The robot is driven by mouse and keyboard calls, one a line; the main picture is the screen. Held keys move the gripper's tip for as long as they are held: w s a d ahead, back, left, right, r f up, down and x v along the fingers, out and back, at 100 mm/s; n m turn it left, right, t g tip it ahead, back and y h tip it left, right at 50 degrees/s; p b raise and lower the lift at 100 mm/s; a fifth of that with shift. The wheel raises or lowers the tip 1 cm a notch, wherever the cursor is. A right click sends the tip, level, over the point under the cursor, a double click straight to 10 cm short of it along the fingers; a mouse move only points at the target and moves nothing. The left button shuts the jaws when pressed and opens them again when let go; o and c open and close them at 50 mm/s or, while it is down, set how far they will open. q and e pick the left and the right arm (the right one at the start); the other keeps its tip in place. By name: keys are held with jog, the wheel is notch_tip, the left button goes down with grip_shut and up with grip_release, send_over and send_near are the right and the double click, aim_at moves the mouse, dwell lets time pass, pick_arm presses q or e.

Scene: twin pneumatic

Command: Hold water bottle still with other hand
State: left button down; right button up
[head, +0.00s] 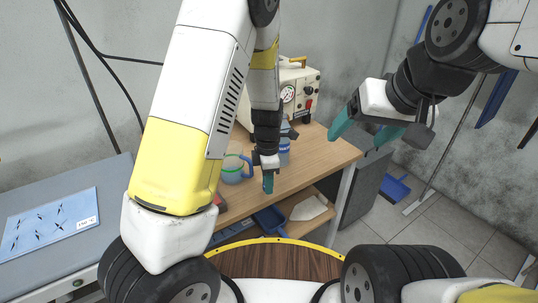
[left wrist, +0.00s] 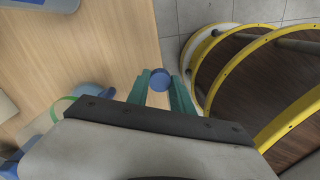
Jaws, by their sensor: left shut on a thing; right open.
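The water bottle (head: 284,151) stands on the wooden table, partly hidden behind my left gripper in the head view. It looks upright. My left gripper (head: 268,182) reaches down over the table beside it. In the left wrist view, the left gripper's teal fingers (left wrist: 162,88) are shut on the bottle, with its round blue top (left wrist: 160,80) between them. My right gripper (head: 365,130) is open and empty, in the air to the right of the bottle, near the table's right side and apart from it.
A clear jug with a blue handle (head: 246,166) stands just left of the bottle. A cream machine with a gauge (head: 288,94) is behind. The wooden table (head: 325,157) has bare room at right. A blue tray (head: 270,220) lies on the shelf below. A grey bench (head: 112,185) is left.

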pick_arm(q)
jog(key=w, duration=0.3)
jog(key=w+f, duration=0.1)
jog(key=w, duration=0.7)
jog(key=shift+a+f, duration=0.15)
jog(key=shift+a, duration=0.25)
jog(key=shift+f, duration=1.65)
jog(key=c, duration=1.1)
grip_release()
jog(key=shift+f, duration=0.15)
